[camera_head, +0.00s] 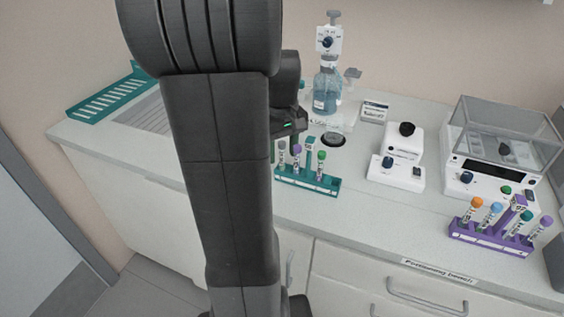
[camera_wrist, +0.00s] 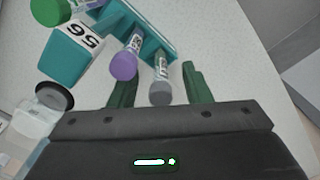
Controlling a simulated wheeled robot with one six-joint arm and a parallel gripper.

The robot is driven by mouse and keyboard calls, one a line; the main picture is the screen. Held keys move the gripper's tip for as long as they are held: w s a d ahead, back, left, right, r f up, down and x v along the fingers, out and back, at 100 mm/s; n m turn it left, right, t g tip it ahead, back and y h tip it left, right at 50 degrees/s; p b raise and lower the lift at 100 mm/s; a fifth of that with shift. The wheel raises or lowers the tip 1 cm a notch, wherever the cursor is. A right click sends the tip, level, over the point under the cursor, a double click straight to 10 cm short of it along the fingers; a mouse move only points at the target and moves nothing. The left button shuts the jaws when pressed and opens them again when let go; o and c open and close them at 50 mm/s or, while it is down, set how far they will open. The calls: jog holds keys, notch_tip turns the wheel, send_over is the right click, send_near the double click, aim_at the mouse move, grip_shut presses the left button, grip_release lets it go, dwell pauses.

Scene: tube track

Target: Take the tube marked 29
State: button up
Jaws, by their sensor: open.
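A teal rack (camera_head: 318,187) on the bench holds a grey-capped tube (camera_head: 282,147), a purple-capped tube (camera_head: 296,151) and a green-capped tube (camera_head: 321,157). There, the grey-capped tube (camera_wrist: 160,90) appears between the two dark green fingers of my gripper (camera_wrist: 160,82), which is open. The purple-capped tube (camera_wrist: 125,62) is just left of it, and the green-capped tube (camera_wrist: 48,10) is at the upper left. Tube labels are too small or slanted to read surely; I cannot tell which is 29.
A purple rack (camera_head: 490,242) with several capped tubes stands at the right. A blue-liquid bottle (camera_head: 327,92), a small white device (camera_head: 397,175) and a clear-covered balance (camera_head: 500,140) stand behind. A teal slotted tray (camera_head: 105,92) lies at far left. My arm hides part of the bench.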

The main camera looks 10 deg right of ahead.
jog(key=shift+f, duration=0.75)
jog(key=c, duration=0.9)
notch_tip(320, 180, up, 10)
jog(key=shift+r, duration=0.1)
